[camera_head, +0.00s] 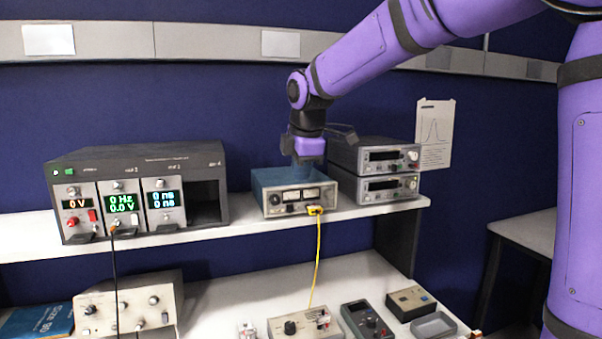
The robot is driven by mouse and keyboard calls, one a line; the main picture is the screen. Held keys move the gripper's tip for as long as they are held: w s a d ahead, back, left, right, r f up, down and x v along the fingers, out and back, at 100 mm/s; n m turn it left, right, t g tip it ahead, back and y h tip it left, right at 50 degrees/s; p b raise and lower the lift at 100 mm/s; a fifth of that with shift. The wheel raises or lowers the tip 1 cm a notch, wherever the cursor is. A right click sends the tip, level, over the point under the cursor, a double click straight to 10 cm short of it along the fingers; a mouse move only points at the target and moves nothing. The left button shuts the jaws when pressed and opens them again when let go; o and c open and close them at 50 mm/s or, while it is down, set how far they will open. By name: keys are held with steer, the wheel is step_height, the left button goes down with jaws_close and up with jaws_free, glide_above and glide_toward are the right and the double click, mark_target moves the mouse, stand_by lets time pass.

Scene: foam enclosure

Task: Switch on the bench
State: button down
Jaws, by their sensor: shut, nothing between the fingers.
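The bench shelf (255,234) holds a dark instrument rack (140,160) at left. Its modules have lit displays reading 0 V, 0 Hz with 0.0 V, and 0 ns; a red switch (92,215) shows on the left module. A blue-topped box with a meter (292,197) stands mid-shelf, a yellow plug (315,210) in its front. Two stacked grey instruments (374,172) stand to its right, displays dark. My gripper (304,166) is shut and empty, pointing down above or behind the blue-topped box; its fingertips are hard to make out. I cannot tell whether it touches.
A yellow cable hangs from the plug to a lower box (305,325). A black cable hangs from the rack past a beige knobbed box (128,305). A handheld meter (367,320) and a grey tray (433,325) lie lower right. Shelf space between rack and blue-topped box is clear.

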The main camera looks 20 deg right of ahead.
mark_target(290, 209)
steer(key=shift+f, duration=0.15)
steer(key=shift+s+f, duration=0.25)
steer(key=shift+f, duration=0.3)
steer(key=x, duration=0.3)
steer(key=w+x, duration=0.1)
steer(key=x, duration=0.7)
steer(key=shift+w+r, duration=0.25)
steer(key=shift+w, duration=0.1)
steer(key=shift+w+f, duration=0.1)
steer(key=shift+w, duration=0.85)
